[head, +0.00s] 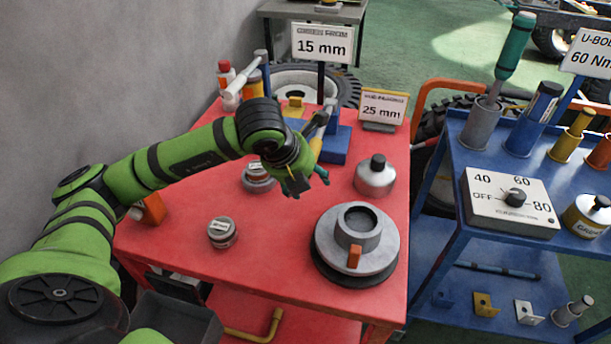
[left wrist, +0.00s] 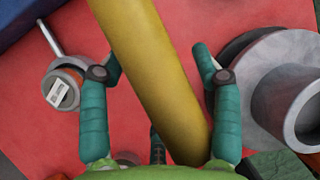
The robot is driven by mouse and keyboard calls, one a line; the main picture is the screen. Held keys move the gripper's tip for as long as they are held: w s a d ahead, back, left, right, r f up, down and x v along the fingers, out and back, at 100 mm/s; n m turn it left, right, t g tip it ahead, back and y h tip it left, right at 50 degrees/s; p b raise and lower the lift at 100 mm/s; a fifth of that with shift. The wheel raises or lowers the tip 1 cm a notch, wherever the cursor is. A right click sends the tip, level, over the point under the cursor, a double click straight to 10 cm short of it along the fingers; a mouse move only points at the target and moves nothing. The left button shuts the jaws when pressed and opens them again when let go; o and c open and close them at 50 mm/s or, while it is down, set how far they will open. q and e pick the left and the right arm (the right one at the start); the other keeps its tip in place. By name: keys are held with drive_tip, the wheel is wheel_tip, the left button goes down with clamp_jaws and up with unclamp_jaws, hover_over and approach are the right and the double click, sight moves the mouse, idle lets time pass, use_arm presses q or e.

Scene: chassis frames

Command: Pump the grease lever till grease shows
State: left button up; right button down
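My left gripper (head: 308,180) hangs over the middle of the red table (head: 290,290), between a labelled tin and a grey flanged hub. A yellow lever (head: 316,146) with a grey end stands just behind it, beside a blue block. In the left wrist view the thick yellow lever (left wrist: 150,75) passes between the two teal fingers, running from the top to the lower right. The fingers are spread on either side, with a gap on the right; on the left, contact is unclear. The lever's lower end is hidden. I see no grease. My right gripper is not in view.
The grey hub (head: 367,225) sits at the table's front right. A grey round container (head: 376,176) is behind it, and a small tin (head: 222,232) is at front left. Signs (head: 322,44) stand at the back. A blue cart (head: 455,225) with tools is at the right.

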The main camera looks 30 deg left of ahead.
use_arm(q)
drive_tip(key=v, duration=1.2)
drive_tip(key=shift+s+f, duration=0.1)
drive_tip(key=shift+s, duration=0.05)
idle(0.3)
